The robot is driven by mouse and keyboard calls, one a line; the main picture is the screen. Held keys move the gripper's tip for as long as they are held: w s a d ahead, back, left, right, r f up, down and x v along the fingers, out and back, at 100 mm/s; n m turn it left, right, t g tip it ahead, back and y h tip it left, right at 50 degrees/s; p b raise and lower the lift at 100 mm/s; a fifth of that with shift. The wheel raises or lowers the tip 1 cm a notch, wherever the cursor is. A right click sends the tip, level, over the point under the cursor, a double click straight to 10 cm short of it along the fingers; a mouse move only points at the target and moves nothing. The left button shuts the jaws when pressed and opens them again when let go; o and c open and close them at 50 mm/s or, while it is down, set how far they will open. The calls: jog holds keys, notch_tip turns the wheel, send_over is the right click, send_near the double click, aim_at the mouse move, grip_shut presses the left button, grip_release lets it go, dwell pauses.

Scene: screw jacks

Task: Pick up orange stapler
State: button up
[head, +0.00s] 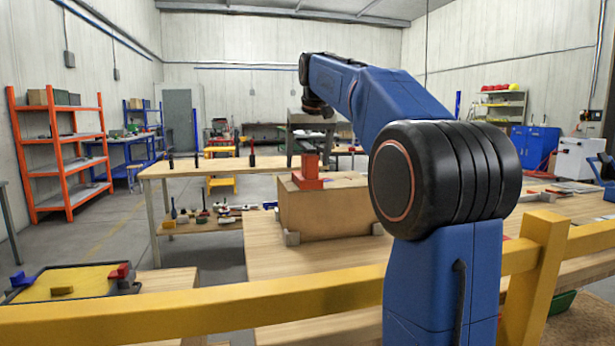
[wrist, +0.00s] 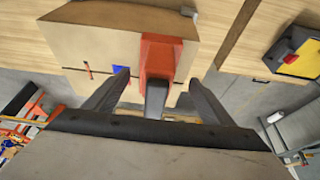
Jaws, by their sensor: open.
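The orange stapler, a red-orange object with a flat base and an upright block (head: 308,174), stands on top of a cardboard box (head: 325,212). In the wrist view it (wrist: 158,58) lies ahead of and between my fingers, with a dark grey part projecting towards my gripper. My gripper (wrist: 160,77) is open, with one finger on each side of that grey part and a gap on both sides. I cannot tell how far away the stapler is. In the head view the dark end of my arm is above the box; the fingers are not clear there.
The box stands on a wooden table (head: 262,258). A yellow rail (head: 180,312) crosses the front. A yellow tray (head: 70,284) holding small blocks is at lower left. Another bench (head: 205,168) with tools on its lower shelf stands behind. An orange shelf rack (head: 66,150) is at far left.

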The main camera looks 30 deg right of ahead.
jog(key=shift+d+x, duration=0.15)
jog(key=shift+x, duration=1.25)
jog(key=shift+d+x, duration=0.1)
jog(key=shift+x, duration=1.3)
jog(key=shift+c, duration=0.4)
jog(key=shift+r, duration=0.1)
grip_shut()
jog(key=shift+r, duration=0.1)
